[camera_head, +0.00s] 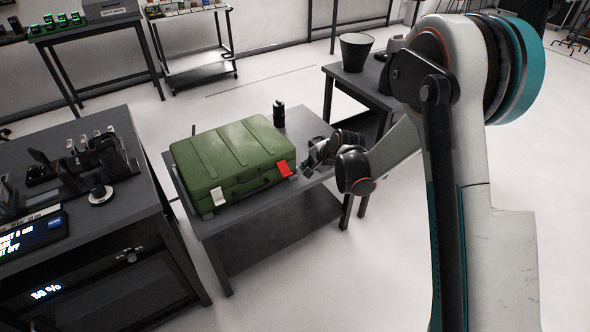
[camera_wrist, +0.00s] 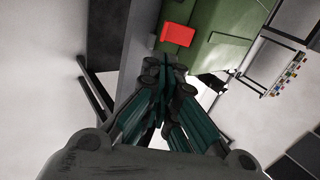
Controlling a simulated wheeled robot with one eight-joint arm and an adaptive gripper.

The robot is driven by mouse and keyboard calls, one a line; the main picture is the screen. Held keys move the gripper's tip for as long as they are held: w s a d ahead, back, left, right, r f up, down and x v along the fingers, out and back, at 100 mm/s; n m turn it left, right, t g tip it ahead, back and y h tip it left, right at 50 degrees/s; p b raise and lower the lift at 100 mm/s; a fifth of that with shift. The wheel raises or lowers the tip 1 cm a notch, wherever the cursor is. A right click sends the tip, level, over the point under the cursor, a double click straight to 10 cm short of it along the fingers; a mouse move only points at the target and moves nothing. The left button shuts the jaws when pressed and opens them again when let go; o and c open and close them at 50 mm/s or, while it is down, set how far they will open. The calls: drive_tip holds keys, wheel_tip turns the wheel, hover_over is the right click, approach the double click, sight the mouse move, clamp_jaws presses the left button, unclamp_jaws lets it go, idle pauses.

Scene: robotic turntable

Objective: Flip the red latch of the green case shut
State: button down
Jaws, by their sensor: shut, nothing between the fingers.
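The green case (camera_head: 232,150) lies closed-looking on a dark table, its front with the handle (camera_head: 252,188) facing the camera. The red latch (camera_head: 284,169) is at the right end of the front, and a white latch (camera_head: 218,196) is at the left end. My gripper (camera_head: 307,170) is just right of the red latch, seemingly a little apart from it. In the wrist view the red latch (camera_wrist: 178,34) shows just beyond the fingertips of my gripper (camera_wrist: 164,66), on the green case (camera_wrist: 222,22). The fingers are together and hold nothing. I cannot tell how far the latch is turned.
A small black object (camera_head: 279,114) stands behind the case on the table (camera_head: 265,232). A dark bin (camera_head: 355,52) stands on another table at the back right. A workbench with devices (camera_head: 70,170) is close on the left. Floor is clear to the front right.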

sight(292, 173)
drive_tip(key=shift+r+m, duration=0.1)
drive_tip(key=shift+m, duration=0.2)
drive_tip(key=b+x, duration=0.5)
drive_tip(key=x, duration=0.9)
drive_tip(key=shift+w, duration=0.1)
